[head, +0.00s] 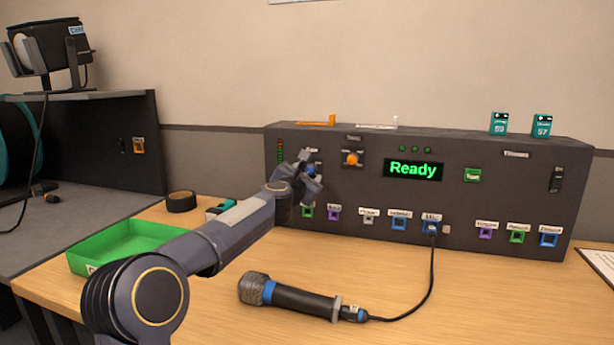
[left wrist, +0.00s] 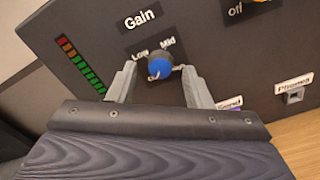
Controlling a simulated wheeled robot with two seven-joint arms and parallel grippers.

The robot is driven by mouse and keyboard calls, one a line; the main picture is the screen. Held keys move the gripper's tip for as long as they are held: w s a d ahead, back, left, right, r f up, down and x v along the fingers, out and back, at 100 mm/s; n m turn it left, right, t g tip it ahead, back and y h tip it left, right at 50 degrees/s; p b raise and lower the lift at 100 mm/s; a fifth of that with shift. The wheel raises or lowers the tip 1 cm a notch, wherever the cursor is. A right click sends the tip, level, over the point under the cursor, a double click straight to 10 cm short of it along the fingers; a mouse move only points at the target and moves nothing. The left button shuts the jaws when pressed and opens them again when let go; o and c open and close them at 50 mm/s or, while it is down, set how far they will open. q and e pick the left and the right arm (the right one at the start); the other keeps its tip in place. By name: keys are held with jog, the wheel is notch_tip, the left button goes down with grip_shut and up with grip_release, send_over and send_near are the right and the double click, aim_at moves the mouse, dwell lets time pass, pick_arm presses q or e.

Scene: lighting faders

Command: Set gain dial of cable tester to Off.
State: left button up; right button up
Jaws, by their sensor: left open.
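The cable tester (head: 350,196) is a long dark box at the back of the wooden table. In the left wrist view its gain dial (left wrist: 159,68) is a blue knob under a "Gain" label (left wrist: 140,17). "Low" and "Mid" marks show above the dial, and a third mark below is partly covered. The dial also shows in the head view (head: 311,170), mostly hidden by my gripper. My left gripper (left wrist: 160,75) is open, with one finger on each side of the dial. I cannot tell whether the fingers touch it. My right gripper is not in view.
An orange knob (head: 352,158) and a green "Ready" display (head: 413,169) are right of the dial. Coloured sockets line the tester's lower face; a microphone (head: 295,298) is cabled to one. A green tray (head: 128,244) and black tape roll (head: 181,201) lie left.

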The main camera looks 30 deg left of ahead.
pick_arm(q)
jog(key=b+v, duration=0.2)
jog(key=v, duration=0.5)
jog(key=shift+s, duration=0.1)
